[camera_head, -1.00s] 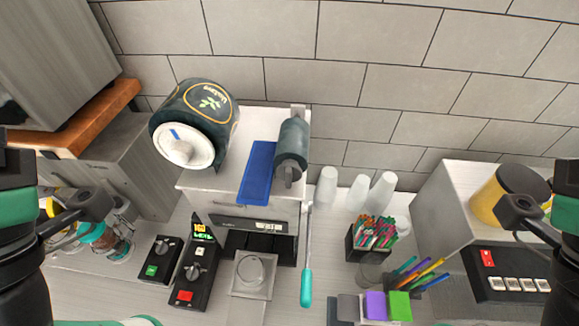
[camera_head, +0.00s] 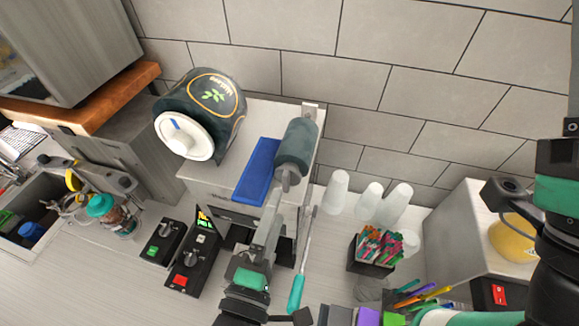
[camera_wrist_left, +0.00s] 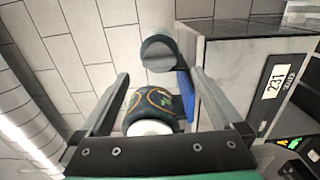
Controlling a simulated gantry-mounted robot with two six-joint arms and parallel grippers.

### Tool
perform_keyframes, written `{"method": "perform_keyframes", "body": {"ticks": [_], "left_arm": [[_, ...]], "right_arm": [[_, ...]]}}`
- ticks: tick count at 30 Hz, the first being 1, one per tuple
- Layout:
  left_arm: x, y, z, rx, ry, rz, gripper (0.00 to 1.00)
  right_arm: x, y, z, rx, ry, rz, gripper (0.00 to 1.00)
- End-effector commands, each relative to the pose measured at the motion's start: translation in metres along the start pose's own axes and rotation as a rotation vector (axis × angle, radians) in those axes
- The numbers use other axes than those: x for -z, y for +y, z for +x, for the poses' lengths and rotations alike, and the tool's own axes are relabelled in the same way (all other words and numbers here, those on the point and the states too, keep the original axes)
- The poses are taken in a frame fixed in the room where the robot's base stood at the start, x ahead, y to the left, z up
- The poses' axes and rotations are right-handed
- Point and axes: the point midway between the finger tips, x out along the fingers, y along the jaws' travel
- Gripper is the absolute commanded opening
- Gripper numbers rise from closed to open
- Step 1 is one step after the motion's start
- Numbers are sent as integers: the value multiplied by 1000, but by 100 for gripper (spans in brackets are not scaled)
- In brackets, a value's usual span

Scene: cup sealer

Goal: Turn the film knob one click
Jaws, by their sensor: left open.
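The cup sealer (camera_head: 210,185) has a dark film roll (camera_head: 222,100) with a white disc and knob (camera_head: 186,138) on its front. To its right, beyond a blue plate (camera_head: 258,170), is a dark roller (camera_head: 297,145) with a grey ridged knob (camera_head: 287,180). My left gripper (camera_head: 275,198) reaches up from the bottom, its fingers close in front of the grey knob. In the left wrist view, my left gripper (camera_wrist_left: 158,78) is open and empty; the grey knob (camera_wrist_left: 160,56) shows beyond the gap, not between the fingertips. Only my right arm shows; its fingers are outside the picture.
A teal-handled tool (camera_head: 297,292) lies right of my left gripper. White cups (camera_head: 370,200) and a straw box (camera_head: 372,252) stand further right. Two black control boxes (camera_head: 192,268) sit to the left. A wall (camera_head: 390,90) is behind the sealer.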

Motion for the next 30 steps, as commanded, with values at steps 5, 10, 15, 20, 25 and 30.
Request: {"method": "perform_keyframes", "body": {"ticks": [5, 10, 15, 20, 25, 30], "left_arm": [[1, 3, 35, 1, 2, 1, 100], [1, 3, 73, 1, 1, 0, 100], [1, 2, 98, -1, 1, 0, 100], [1, 1, 106, -1, 1, 0, 100], [1, 1, 107, -2, 1, 0, 100], [1, 1, 107, -2, 1, 0, 78]], "right_arm": [[6, 0, 6, 0, 0, 0, 50], [10, 0, 11, 0, 0, 0, 50], [12, 0, 13, 0, 0, 0, 50], [12, 0, 13, 0, 0, 0, 50], [12, 0, 13, 0, 0, 0, 50], [12, 0, 13, 0, 0, 0, 50]]}}
